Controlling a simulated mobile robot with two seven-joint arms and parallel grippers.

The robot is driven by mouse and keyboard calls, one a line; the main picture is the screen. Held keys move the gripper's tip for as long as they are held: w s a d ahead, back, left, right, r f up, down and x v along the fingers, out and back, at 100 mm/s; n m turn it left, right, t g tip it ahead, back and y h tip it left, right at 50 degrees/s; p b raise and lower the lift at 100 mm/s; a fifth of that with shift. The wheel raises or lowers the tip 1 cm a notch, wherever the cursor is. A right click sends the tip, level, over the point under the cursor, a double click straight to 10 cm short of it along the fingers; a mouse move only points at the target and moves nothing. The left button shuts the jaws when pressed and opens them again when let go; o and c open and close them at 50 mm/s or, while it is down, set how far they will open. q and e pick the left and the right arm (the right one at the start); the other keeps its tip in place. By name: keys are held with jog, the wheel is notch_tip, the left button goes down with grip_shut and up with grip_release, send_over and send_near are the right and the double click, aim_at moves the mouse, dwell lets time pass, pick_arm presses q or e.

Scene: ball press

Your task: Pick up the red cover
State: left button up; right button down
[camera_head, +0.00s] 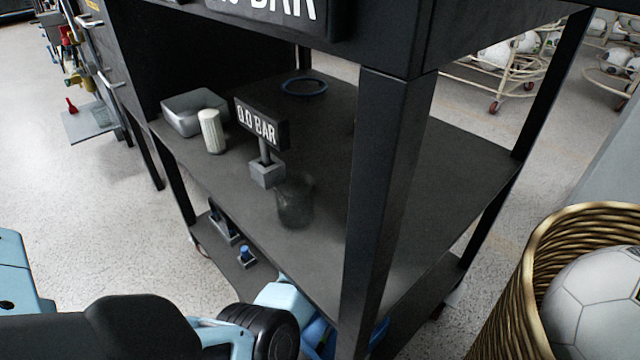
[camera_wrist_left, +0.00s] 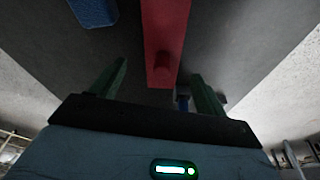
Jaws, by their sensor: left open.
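The red cover (camera_wrist_left: 163,35) shows in the left wrist view as a long red bar with a small red knob near its lower end. My left gripper (camera_wrist_left: 158,70) is open, with its two green fingers on either side of the bar's lower end. I see no contact between the fingers and the bar. In the head view I cannot make out the red cover or my left gripper's fingers; the frame of the cart and my own arm block much of the lower shelf. My right gripper is not in view.
A blue block (camera_wrist_left: 93,12) lies left of the red bar, and a small blue part (camera_wrist_left: 183,101) is beside the right finger. The black cart's middle shelf (camera_head: 400,210) holds a grey bin (camera_head: 190,118), a white cylinder (camera_head: 211,131) and a "0.0 BAR" sign (camera_head: 258,124). A wicker basket (camera_head: 525,290) stands right.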

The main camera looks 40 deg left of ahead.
pick_arm(q)
jog(key=shift+a+f, duration=0.1)
jog(key=shift+f, duration=0.25)
jog(key=b+x, duration=0.3)
jog(key=x, duration=0.1)
jog(key=shift+a+f+b, duration=0.2)
jog(key=shift+f+b, duration=0.1)
jog(key=shift+f, duration=0.05)
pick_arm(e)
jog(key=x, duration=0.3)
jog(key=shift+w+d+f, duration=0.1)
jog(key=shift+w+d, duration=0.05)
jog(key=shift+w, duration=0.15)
pick_arm(q)
jog(key=shift+r, duration=0.1)
jog(key=shift+c, duration=0.9)
jog(key=c, duration=0.9)
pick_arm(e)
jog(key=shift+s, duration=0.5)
pick_arm(q)
jog(key=shift+s+r, duration=0.1)
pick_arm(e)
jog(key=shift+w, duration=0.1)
